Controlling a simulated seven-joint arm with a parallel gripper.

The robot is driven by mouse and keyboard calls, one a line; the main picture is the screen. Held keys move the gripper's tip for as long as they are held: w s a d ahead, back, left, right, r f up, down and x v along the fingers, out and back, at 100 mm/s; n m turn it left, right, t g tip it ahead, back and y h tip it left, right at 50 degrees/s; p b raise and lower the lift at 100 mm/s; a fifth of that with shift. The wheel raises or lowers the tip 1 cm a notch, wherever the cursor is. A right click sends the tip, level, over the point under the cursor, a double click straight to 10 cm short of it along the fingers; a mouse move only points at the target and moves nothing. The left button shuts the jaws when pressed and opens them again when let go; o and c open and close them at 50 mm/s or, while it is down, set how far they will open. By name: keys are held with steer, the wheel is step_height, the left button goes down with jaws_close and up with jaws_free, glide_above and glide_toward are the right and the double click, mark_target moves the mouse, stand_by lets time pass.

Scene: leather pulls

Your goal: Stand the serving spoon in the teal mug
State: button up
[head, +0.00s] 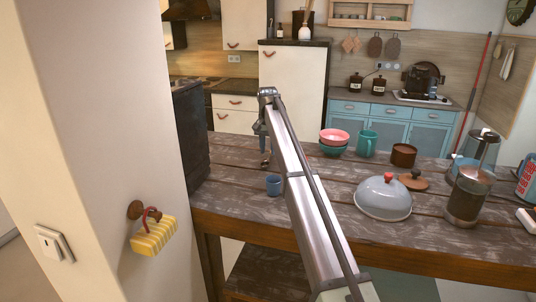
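The teal mug (367,144) stands upright on the wooden table, right of a pink bowl stacked on a teal one. My gripper (264,148) points down at the table's left part, left of the bowls and partly hidden by my own arm. Its fingers are too small to tell open from shut. A small brownish thing (266,162) shows just below it; I cannot tell whether this is the serving spoon or whether it is held. No serving spoon is clearly visible.
A small blue cup (274,186) stands near the table's front left. A white wall (120,90) rises at the left.

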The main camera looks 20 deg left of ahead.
mark_target(268, 158)
step_height(268, 158, up, 9)
steer(key=shift+r, duration=0.15)
stand_by(0.4)
